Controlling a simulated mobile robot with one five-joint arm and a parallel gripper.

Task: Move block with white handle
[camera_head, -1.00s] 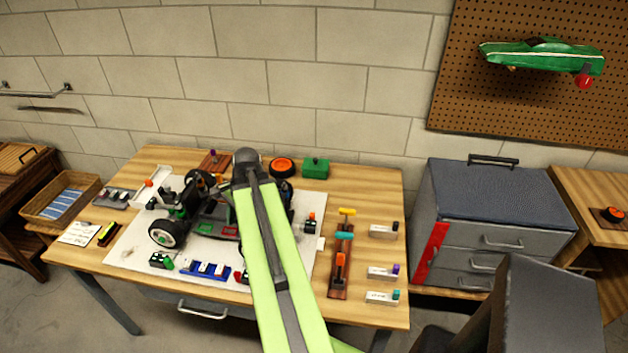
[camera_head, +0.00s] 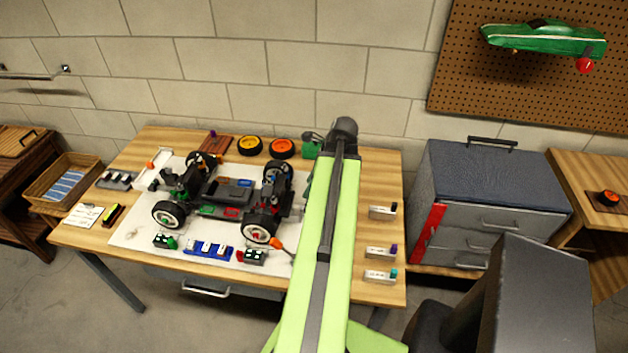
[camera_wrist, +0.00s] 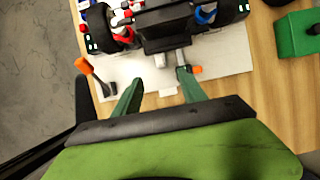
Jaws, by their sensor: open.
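In the wrist view my gripper (camera_wrist: 160,78) is open, its green fingers spread over the edge of the white mat beside the car. A small pale knob-like piece (camera_wrist: 160,60) lies just beyond and between the fingertips, near the car's dark end; I cannot tell whether it is the white handle of a block. A white tab (camera_wrist: 168,91) lies between the fingers at the mat edge. An orange piece (camera_wrist: 196,69) is beside the right finger. In the head view my arm hides the gripper and this spot.
The car chassis (camera_head: 235,190) stands on the white mat (camera_head: 135,232). A blue block with white pegs (camera_head: 208,249) is in front. A green block (camera_wrist: 299,33) is at the back.

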